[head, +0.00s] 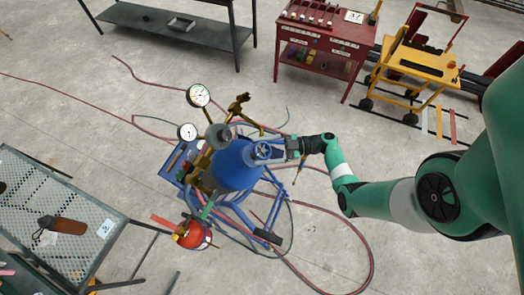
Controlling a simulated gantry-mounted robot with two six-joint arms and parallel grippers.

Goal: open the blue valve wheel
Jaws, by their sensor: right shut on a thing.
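The blue valve wheel (263,151) is a small spoked wheel at the right side of the blue gas cylinder (236,168). The cylinder stands on a blue cart (171,176) near the middle of the head view. My right gripper (279,149) reaches in from the right and is shut on the valve wheel at its right edge. The gripper's jaws are small here and partly hide that side of the wheel. My left gripper is not in view.
Two gauges (198,95) and brass fittings (238,104) rise beside the cylinder. Hoses (352,235) loop across the floor. A mesh table (95,213), red cabinet (318,52) and yellow cart (418,62) stand around, with open floor between.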

